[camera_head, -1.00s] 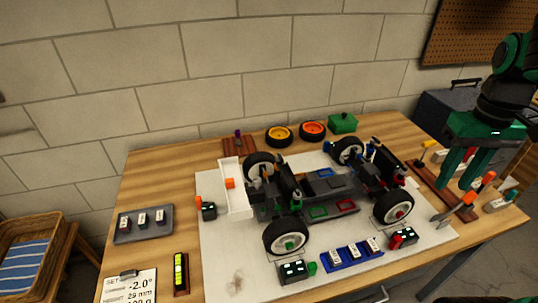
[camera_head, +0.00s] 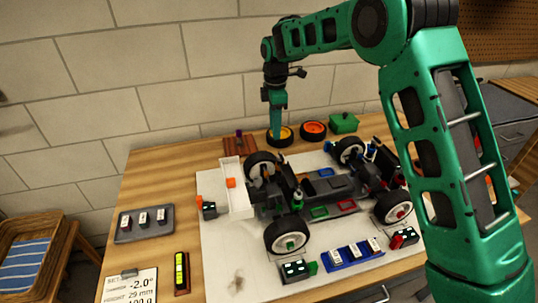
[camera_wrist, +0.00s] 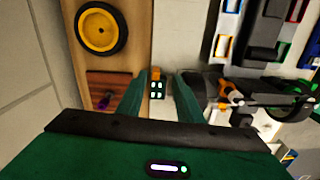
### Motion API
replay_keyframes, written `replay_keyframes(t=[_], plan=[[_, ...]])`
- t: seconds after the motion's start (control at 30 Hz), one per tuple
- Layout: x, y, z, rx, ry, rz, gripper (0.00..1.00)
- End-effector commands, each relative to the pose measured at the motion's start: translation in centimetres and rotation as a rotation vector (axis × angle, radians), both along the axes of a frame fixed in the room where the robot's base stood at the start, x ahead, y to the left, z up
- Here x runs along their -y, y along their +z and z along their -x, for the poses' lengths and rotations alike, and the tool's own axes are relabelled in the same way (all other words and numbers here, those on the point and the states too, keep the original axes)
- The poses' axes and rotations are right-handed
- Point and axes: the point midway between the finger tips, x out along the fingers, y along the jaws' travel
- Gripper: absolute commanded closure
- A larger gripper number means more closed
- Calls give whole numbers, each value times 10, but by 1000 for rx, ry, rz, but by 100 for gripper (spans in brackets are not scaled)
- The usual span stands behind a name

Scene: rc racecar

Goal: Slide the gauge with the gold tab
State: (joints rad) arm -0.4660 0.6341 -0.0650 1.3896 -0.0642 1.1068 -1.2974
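In the wrist view a small dark gauge (camera_wrist: 157,90) with pale lit marks has an orange-gold tab (camera_wrist: 155,74) at its upper end. It sits at the edge of the white mat, below my gripper. My gripper (camera_wrist: 160,82) is open and empty, and the gauge shows between its two fingers, apart from them. In the head view my gripper (camera_head: 276,136) points down in front of the yellow wheel at the back of the table. I cannot make out this gauge in the head view.
The car chassis (camera_head: 330,187) stands on the white mat, with a tire (camera_head: 261,163) close to my gripper. A yellow wheel (camera_wrist: 101,27) and a brown board (camera_wrist: 108,88) lie nearby. Another gauge with an orange tab (camera_head: 208,210) is at the mat's left.

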Motion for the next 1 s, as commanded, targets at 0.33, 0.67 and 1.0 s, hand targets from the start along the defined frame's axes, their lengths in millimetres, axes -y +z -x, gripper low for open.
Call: replay_keyframes(t=[0.33,0.67,1.0], plan=[[-25,-31,-3,-5,86,-3,67],[-24,-88,-3,-5,83,-4,67],[-23,-119,-4,-3,81,-4,67]])
